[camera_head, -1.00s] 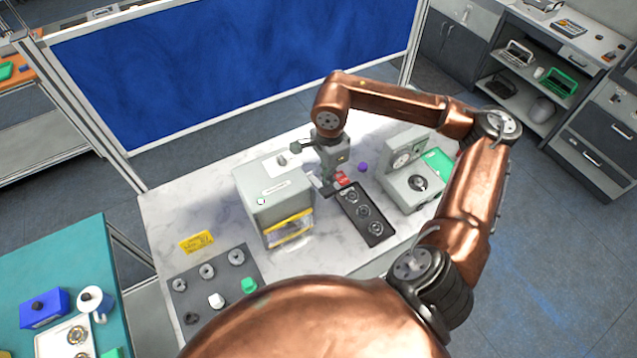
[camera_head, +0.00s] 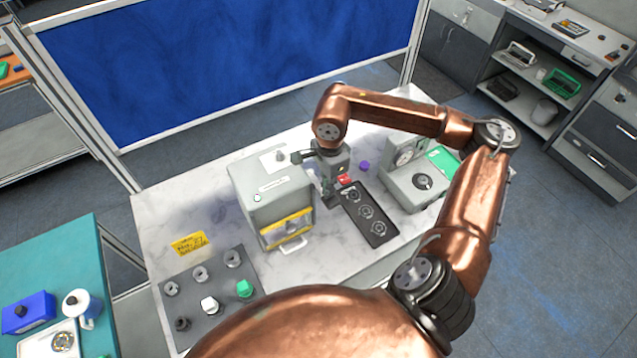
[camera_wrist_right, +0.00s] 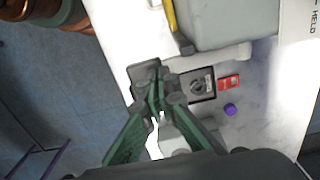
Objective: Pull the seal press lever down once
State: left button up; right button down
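A grey box-shaped machine (camera_head: 270,195) with a yellow-edged front window and a white front handle (camera_head: 293,246) stands mid-table. I take it for the seal press, but cannot be sure. In the right wrist view, a pale bar (camera_wrist_right: 222,58), possibly the lever, runs along the side of the grey machine (camera_wrist_right: 225,20). My right gripper (camera_head: 331,200) is low beside the machine's right side. In the wrist view its fingertips (camera_wrist_right: 160,85) are drawn together at the bar's near end; contact is unclear. My left gripper is not in view.
A grey gauge device (camera_head: 401,182) stands beyond. A grey parts mat (camera_head: 190,307) and yellow label (camera_head: 189,244) lie front left.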

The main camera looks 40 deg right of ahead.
jog(key=shift+f+b, duration=1.95)
jog(key=shift+f, duration=0.55)
jog(key=shift+r, duration=0.1)
jog(key=shift+r+p, duration=0.5)
jog(key=shift+r, duration=0.1)
jog(key=shift+r+p, duration=2.5)
jog(key=shift+r, duration=2.55)
jog(key=shift+r, duration=0.15)
jog(key=shift+r+p, duration=1)
jog(key=shift+r, duration=0.9)
